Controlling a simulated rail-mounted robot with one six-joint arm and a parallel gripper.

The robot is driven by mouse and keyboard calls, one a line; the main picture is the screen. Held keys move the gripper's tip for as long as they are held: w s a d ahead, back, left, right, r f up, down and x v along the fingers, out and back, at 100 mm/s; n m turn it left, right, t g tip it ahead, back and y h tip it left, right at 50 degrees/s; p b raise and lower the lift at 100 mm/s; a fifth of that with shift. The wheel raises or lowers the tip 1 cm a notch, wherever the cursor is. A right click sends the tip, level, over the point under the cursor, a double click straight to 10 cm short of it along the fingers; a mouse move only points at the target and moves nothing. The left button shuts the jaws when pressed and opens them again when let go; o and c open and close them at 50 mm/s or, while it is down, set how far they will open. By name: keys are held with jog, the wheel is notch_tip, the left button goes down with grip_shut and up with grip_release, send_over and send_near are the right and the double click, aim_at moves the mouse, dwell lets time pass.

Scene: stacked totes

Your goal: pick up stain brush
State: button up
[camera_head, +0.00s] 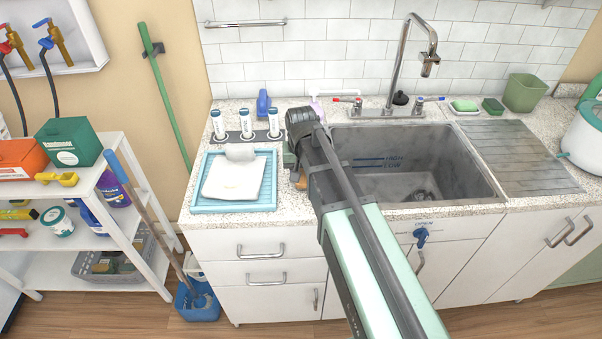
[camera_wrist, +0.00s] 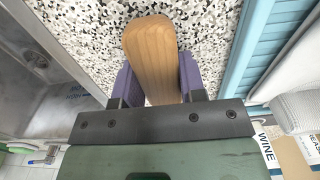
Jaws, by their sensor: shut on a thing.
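The stain brush (camera_wrist: 151,50) shows in the wrist view as a rounded wooden piece over the speckled counter. My gripper (camera_wrist: 157,82) is shut on it, with one purple finger on each side. In the head view a small orange-brown bit of the brush (camera_head: 301,183) shows beside my arm, between the blue tray and the sink. My arm hides most of the gripper there. The bristles are not visible, and I cannot tell whether the brush touches the counter.
The blue tray (camera_head: 200,207) with a white cloth (camera_head: 234,180) lies close on the left. The sink (camera_head: 455,170) opens to the right, with a tall faucet (camera_head: 402,70) behind. Several white bottles (camera_head: 246,124) stand behind the tray. A shelf (camera_head: 95,250) stands far left.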

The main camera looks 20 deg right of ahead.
aim_at(301, 170)
notch_tip(301, 170, up, 20)
jog(key=p, duration=1.9)
jog(key=shift+p, duration=0.35)
